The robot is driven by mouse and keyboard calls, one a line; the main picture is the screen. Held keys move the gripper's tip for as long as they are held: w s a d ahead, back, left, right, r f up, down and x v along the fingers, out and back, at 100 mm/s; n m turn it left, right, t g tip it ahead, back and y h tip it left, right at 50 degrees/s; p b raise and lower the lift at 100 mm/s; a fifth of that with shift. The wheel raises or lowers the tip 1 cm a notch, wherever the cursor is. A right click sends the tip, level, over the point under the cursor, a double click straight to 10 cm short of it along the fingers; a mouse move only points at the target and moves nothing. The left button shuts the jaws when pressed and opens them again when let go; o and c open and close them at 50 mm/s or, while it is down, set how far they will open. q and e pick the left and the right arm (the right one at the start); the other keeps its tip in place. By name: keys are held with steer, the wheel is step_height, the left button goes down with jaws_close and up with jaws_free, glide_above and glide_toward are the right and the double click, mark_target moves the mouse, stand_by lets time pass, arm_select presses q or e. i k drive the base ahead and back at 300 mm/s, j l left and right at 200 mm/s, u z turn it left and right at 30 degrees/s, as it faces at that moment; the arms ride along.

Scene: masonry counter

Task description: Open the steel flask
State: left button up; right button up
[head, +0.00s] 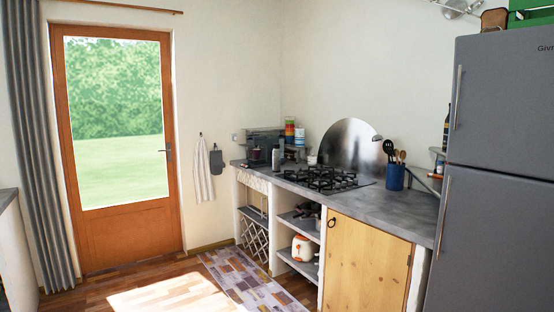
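A slim grey upright cylinder (276,159), which looks like the steel flask, stands on the left part of the counter (385,208), in front of the coffee machine (262,142). It is small in the head view, and I cannot make out its lid clearly. A darker upright object (282,148) stands close behind it. Neither of my grippers is in view.
A gas hob (322,180) lies right of the flask, with a round steel splash plate (350,146) behind. A blue utensil pot (395,177) stands further right, before the grey fridge (500,120). A patterned rug (245,282) lies on open floor before the counter.

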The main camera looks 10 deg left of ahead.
mark_target(276, 152)
steer(key=i+j+u, duration=0.55)
steer(key=i, duration=0.25)
steer(key=i+u, duration=0.5)
steer(key=i, duration=2.9)
steer(key=i+z, duration=0.2)
steer(key=i, duration=0.4)
steer(key=i+j+z, duration=0.2)
steer(key=i, duration=0.35)
steer(key=i+j+z, duration=0.1)
steer(key=i+z, duration=0.15)
steer(key=z, duration=0.15)
steer(key=i+j+z, duration=0.2)
steer(key=z, duration=0.15)
steer(key=i+j+z, duration=0.25)
steer(key=z, duration=0.15)
steer(key=i+j+z, duration=0.15)
steer(key=j+z, duration=0.2)
steer(key=i+j+z, duration=0.2)
steer(key=j+z, duration=0.2)
steer(key=j, duration=0.15)
steer(key=i+j+z, duration=0.1)
steer(key=j+z, duration=0.3)
steer(key=j, duration=0.2)
steer(key=j+z, duration=0.35)
steer(key=j, duration=0.25)
